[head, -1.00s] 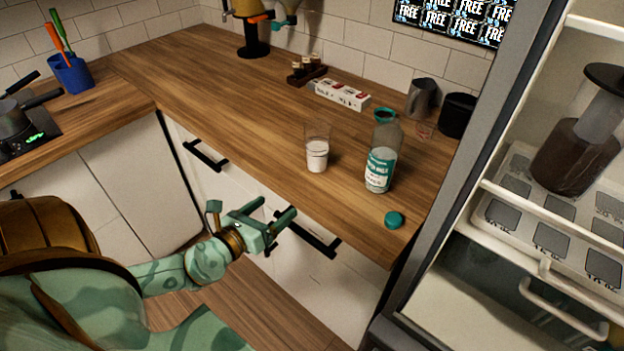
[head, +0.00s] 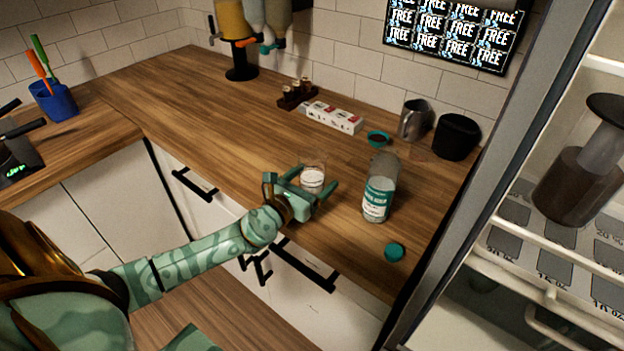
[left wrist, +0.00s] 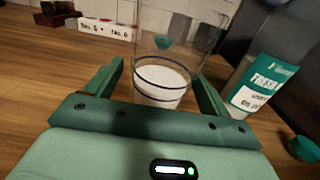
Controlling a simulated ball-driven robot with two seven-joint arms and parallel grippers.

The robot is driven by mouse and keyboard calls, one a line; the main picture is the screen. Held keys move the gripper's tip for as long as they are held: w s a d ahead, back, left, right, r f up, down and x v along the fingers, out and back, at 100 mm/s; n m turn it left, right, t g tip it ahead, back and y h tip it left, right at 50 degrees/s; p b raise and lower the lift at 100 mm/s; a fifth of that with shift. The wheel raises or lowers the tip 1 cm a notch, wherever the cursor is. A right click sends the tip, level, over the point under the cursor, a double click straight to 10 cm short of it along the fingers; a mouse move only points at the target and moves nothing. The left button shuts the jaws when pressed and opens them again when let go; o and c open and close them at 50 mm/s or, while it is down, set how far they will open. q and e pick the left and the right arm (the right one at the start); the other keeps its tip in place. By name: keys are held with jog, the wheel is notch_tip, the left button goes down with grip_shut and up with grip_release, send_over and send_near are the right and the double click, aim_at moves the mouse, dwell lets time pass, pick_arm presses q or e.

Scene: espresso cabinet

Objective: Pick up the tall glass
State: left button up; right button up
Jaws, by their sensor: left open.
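The tall glass (head: 313,178), clear with white liquid in its lower part, stands upright on the wooden counter. My left gripper (head: 315,180) is open at the glass, reaching in from the counter's front edge. In the left wrist view the glass (left wrist: 163,80) shows between the two open fingers (left wrist: 162,82), with dark rings around its lower part. I cannot tell whether a finger touches it. The gripper partly hides the glass in the head view. My right gripper is not in view.
A milk bottle (head: 378,190) stands close to the right of the glass, with a teal cap (head: 394,252) nearer the edge. A teal cup (head: 378,138), metal pitcher (head: 414,120), black container (head: 456,137) and white box (head: 333,117) are behind. The counter to the left is clear.

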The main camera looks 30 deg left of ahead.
pick_arm(q)
jog(key=shift+w+f, duration=0.1)
jog(key=shift+w, duration=0.9)
jog(key=c, duration=1.3)
